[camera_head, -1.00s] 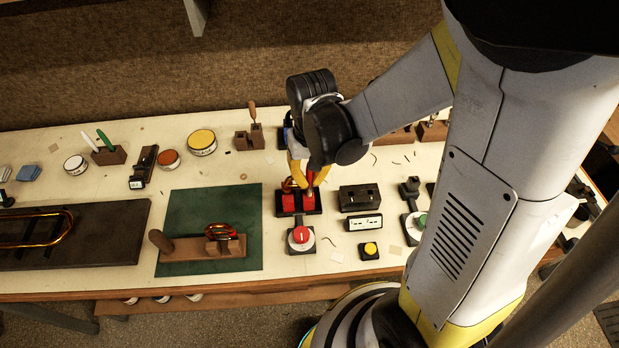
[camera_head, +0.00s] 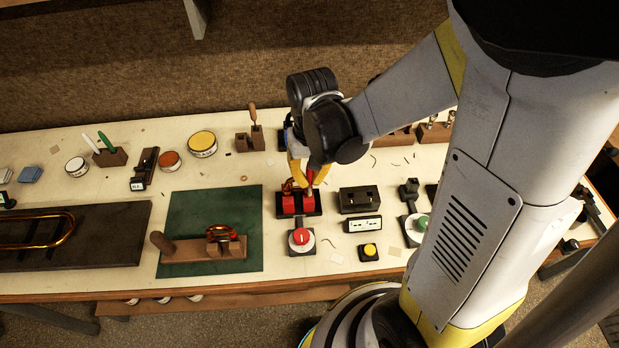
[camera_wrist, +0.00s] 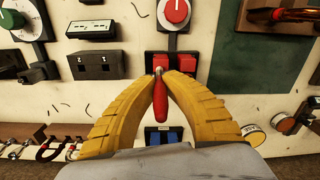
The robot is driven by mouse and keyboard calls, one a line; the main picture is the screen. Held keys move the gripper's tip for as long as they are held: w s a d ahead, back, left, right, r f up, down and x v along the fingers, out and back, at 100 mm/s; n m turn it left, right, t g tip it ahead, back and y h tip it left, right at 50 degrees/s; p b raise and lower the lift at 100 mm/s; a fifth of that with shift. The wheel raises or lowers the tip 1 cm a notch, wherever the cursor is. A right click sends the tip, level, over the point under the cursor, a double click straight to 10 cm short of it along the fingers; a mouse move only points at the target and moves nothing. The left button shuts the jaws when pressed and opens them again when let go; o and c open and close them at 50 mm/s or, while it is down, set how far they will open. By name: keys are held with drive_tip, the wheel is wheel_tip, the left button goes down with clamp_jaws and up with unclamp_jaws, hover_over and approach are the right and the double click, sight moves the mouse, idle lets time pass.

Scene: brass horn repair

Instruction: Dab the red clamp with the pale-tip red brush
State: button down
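My gripper (camera_head: 301,168) has yellow fingers, seen close up in the wrist view (camera_wrist: 160,72). They are shut on the red brush (camera_wrist: 160,98), whose handle points back toward the palm. Its small pale tip (camera_wrist: 158,70) points away from the palm, between the fingertips. In the head view the brush (camera_head: 310,180) points down over the red clamp. The red clamp (camera_head: 289,204) has two red blocks on a black base, and it shows behind the fingertips in the wrist view (camera_wrist: 172,70). The tip looks close to the clamp; I cannot tell whether they touch.
A red-knobbed dial (camera_head: 301,238) stands in front of the clamp. A dark two-hole block (camera_head: 359,199) and a white-faced meter (camera_head: 363,224) are to its right. A green mat (camera_head: 190,207) with a wooden holder (camera_head: 205,250) lies left. A yellow button (camera_head: 369,250) sits front right.

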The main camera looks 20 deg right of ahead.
drive_tip(key=shift+r+p, duration=2.05)
drive_tip(key=shift+r, duration=0.95)
drive_tip(key=shift+f, duration=0.1)
